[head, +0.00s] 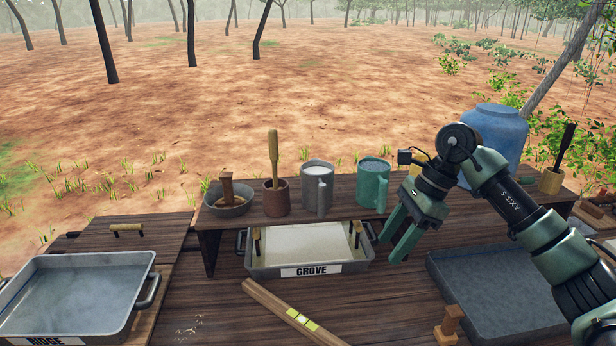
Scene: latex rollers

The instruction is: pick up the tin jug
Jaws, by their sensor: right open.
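The tin jug (316,190) looks like the grey metal one. It stands upright on the raised shelf, its handle towards the front right and something pale inside. A green jug (371,188) stands just right of it, nearer my right gripper. My right gripper (392,249) is open and empty, fingers pointing down and left. In the picture it is right of and below both jugs, in front of the shelf's right part. It appears apart from the tin jug. My left gripper is not in view.
Left of the tin jug stand a brown pot (277,201) with a wooden tool and a grey bowl (230,208). A blue barrel (497,127) stands behind my right arm. Below the shelf is the GROVE tray (347,267). A wooden bar (280,307) lies in front.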

